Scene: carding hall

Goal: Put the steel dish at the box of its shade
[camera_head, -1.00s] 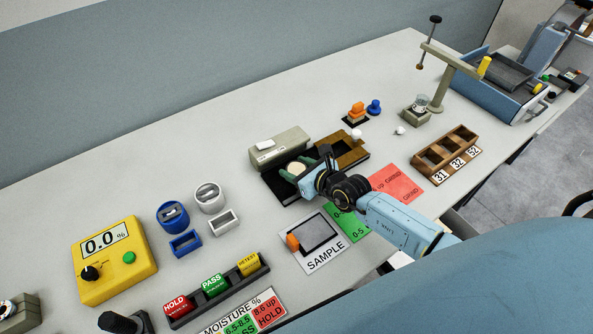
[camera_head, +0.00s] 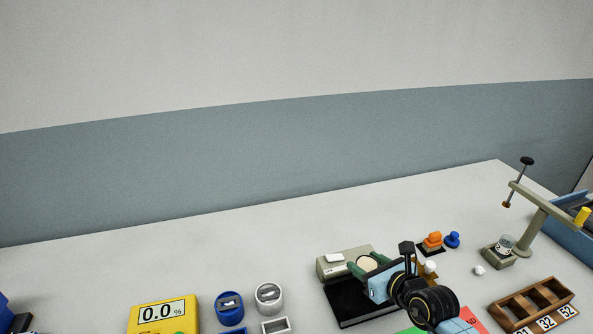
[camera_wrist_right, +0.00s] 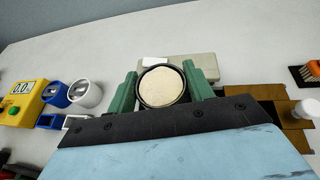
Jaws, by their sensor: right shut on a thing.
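The round dish (camera_head: 367,263) has a dark rim and holds pale cream material. It also shows in the right wrist view (camera_wrist_right: 161,86). My right gripper (camera_head: 370,266) is shut on it, with a green finger on each side. The dish appears above the black plate (camera_head: 350,306), in front of the beige box; the gap below it is hard to judge. A wooden box (camera_head: 506,310) with several compartments and number labels such as 32 and 52 stands at the lower right, partly cut off. My left gripper is not in view.
Blue and pale cups (camera_head: 269,296) stand left of the black plate, beside a yellow meter (camera_head: 160,315). Orange and blue knobs (camera_head: 433,240) and a small white ball (camera_head: 479,270) lie right of my gripper. A stand (camera_head: 540,225) rises behind the wooden box. The back table is clear.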

